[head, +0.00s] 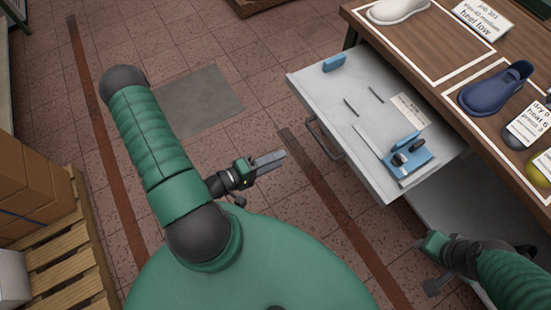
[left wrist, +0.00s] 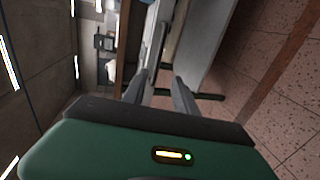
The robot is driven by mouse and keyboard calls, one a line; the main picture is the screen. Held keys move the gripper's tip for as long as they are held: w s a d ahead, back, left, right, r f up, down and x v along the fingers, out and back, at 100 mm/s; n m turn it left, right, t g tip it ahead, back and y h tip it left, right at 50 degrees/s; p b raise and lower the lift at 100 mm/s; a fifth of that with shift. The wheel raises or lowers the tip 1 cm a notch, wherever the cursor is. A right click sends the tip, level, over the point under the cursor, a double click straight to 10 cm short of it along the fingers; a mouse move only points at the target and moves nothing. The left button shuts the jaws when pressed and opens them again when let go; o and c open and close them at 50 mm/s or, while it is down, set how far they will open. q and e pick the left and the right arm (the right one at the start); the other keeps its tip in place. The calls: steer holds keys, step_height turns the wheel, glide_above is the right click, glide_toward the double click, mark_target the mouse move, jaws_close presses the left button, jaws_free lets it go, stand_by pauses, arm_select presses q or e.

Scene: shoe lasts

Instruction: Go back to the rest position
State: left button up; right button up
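My left gripper (head: 270,160) is over the tiled floor, to the left of the open drawer and apart from it. The left wrist view shows a gap between its two fingers (left wrist: 160,88) with nothing held, so it is open. My right gripper (head: 434,246) is at the lower right, below the drawer's front right corner. Its fingers are not clear, so I cannot tell whether it is open or shut.
A drawer (head: 322,85) is pulled out of the wooden workbench (head: 426,30); it holds a blue block, thin tools and a blue device. A navy shoe (head: 492,90) and a white last (head: 398,10) are on the bench. A pallet (head: 65,262) with boxes stands left.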

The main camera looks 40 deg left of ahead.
arm_select(q)
steer(key=shift+f, duration=0.1)
steer(key=w+a+r+m+g+y+p, duration=0.4)
steer(key=w+a+m+g+y+p, duration=0.15)
steer(key=m+g, duration=0.5)
steer(key=s+d+r+m+g, duration=0.1)
steer(key=s+d+r+m, duration=0.2)
steer(key=d+r, duration=0.8)
steer(key=shift+s+d+r+p, duration=0.25)
steer(key=shift+s+p, duration=0.2)
